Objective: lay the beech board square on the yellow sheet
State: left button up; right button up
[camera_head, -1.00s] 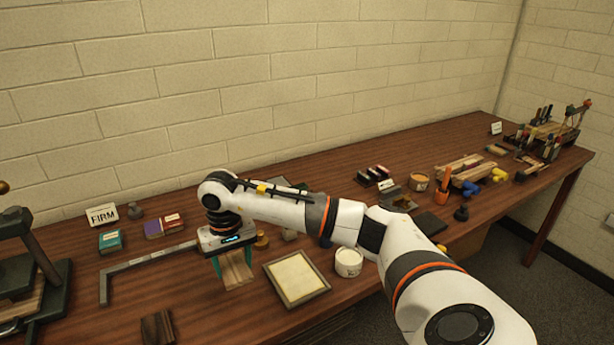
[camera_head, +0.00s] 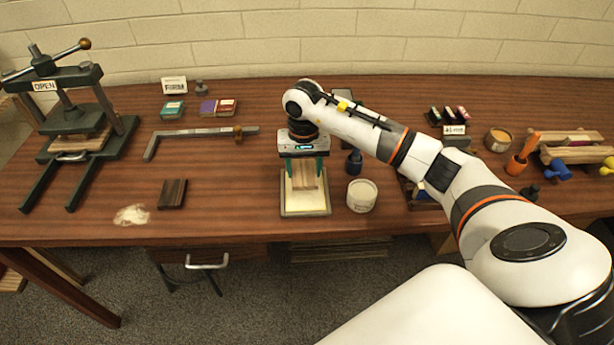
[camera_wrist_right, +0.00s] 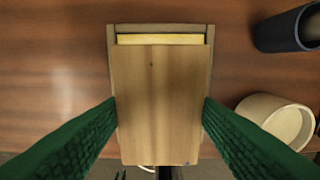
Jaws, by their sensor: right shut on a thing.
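The beech board (camera_head: 306,179) is a pale wooden plate between the fingers of my right gripper (camera_head: 304,174), which is shut on it. The yellow sheet (camera_head: 304,203) lies in a shallow framed tray (camera_head: 305,214) beneath. In the right wrist view the board (camera_wrist_right: 158,95) covers most of the sheet, and a yellow strip (camera_wrist_right: 160,39) shows beyond its far edge. The board looks roughly in line with the tray's far rim (camera_wrist_right: 160,27). Whether it touches the sheet I cannot tell. My left gripper is not in view.
A white pot (camera_head: 361,195) stands close right of the tray, with a dark blue cylinder (camera_head: 354,162) behind it. A green press (camera_head: 72,130) stands at far left.

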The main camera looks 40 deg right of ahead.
aim_at(305, 172)
jog(key=shift+f, duration=0.75)
notch_tip(305, 172, down, 3)
jog(key=shift+s+f+p, duration=0.1)
jog(key=shift+p, duration=0.45)
jog(key=shift+f, duration=0.3)
jog(key=o, duration=1)
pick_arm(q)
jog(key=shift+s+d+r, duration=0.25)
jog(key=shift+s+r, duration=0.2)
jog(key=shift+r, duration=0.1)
pick_arm(e)
jog(key=shift+r, duration=0.3)
pick_arm(q)
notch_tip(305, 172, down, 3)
jog(key=b, duration=0.3)
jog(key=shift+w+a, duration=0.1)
pick_arm(e)
notch_tip(305, 172, up, 12)
jog(key=shift+f, duration=0.15)
